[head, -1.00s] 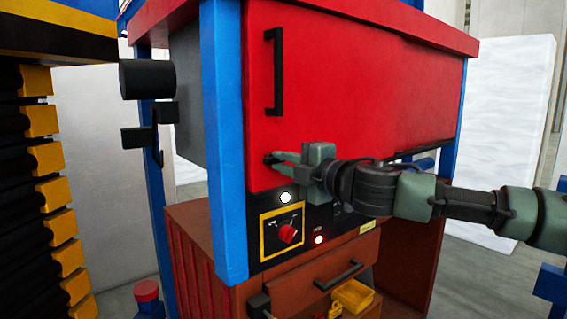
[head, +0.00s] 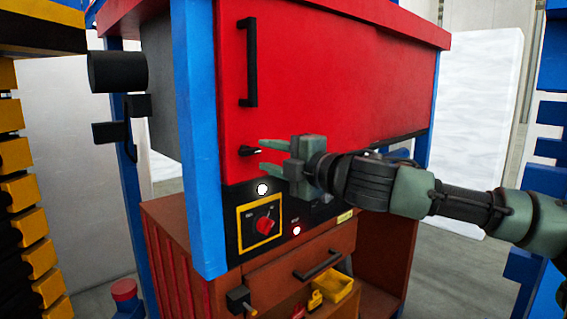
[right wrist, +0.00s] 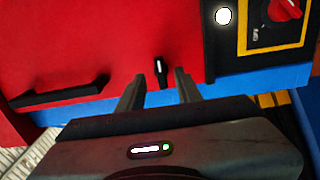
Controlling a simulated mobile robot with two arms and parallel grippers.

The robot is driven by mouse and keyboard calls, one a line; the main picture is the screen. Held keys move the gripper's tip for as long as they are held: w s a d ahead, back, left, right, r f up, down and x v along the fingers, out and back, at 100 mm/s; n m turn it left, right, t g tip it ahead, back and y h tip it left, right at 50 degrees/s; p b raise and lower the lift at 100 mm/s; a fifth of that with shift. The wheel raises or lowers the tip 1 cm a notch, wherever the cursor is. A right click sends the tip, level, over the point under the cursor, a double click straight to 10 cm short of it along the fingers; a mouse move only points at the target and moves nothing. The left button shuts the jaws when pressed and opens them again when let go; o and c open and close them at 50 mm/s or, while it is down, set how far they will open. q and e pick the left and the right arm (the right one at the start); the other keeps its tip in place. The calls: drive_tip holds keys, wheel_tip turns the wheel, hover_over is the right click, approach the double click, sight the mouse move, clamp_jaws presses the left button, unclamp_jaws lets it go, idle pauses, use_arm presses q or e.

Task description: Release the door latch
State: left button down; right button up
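The red door (head: 330,80) fills the upper front of the machine and looks closed. A black vertical handle (head: 251,62) is on it. Below the handle is the small black latch (head: 249,151) with a white mark; it points right in the head view. My right gripper (head: 262,159) is open in front of the door, its fingertips close to the latch's right end. In the right wrist view the latch (right wrist: 160,72) lies in line with the gap between the open fingers (right wrist: 158,80), with nothing held. My left gripper is not in view.
A blue post (head: 200,140) stands left of the door. Yellow-and-black racks (head: 28,215) are at far left.

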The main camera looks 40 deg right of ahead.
drive_tip(key=shift+s+d+f+b, duration=0.1)
drive_tip(key=shift+s+b, duration=1.25)
drive_tip(key=shift+s, duration=0.7)
